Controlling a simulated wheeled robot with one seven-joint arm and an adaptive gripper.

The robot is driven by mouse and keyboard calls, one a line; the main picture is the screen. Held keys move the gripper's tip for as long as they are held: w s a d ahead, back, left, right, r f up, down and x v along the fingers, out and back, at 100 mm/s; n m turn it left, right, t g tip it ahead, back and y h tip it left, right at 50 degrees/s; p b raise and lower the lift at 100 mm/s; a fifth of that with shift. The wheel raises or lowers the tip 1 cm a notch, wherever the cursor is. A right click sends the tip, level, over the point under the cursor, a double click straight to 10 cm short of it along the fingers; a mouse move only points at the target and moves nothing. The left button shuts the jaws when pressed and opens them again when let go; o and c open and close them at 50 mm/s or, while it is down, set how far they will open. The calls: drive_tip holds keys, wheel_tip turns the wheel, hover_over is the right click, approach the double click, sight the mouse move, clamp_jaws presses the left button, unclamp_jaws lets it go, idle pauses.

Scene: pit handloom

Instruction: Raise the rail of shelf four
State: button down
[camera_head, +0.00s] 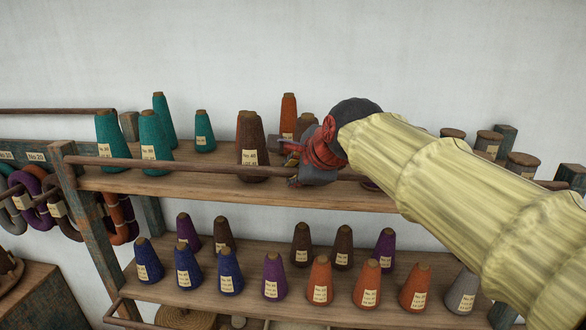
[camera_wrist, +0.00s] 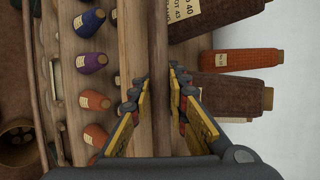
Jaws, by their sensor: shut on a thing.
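A thin brown wooden rail (camera_head: 180,166) runs along the front of the upper shelf (camera_head: 215,187), a little above its board edge, from the left post to my gripper. My gripper (camera_head: 292,165) reaches in from the right and is shut on the rail. In the wrist view, the rail (camera_wrist: 158,40) runs up the picture between the fingertips of my gripper (camera_wrist: 159,80). The rail's stretch behind my arm is hidden in the head view. No shelf number is readable.
Teal cones (camera_head: 110,142), a brown cone (camera_head: 249,148) and an orange cone (camera_head: 288,115) stand behind the rail. A lower shelf (camera_head: 240,260) holds several labelled cones. Coloured skeins (camera_head: 120,215) hang at left. The wall above is clear.

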drive_tip(key=shift+r, duration=0.7)
drive_tip(key=c, duration=2.1)
unclamp_jaws()
drive_tip(key=shift+o, duration=1.4)
drive_tip(key=shift+f, duration=0.1)
drive_tip(key=shift+o, duration=0.5)
drive_tip(key=shift+f, duration=0.3)
drive_tip(key=shift+s, duration=0.1)
drive_tip(key=v, duration=1.2)
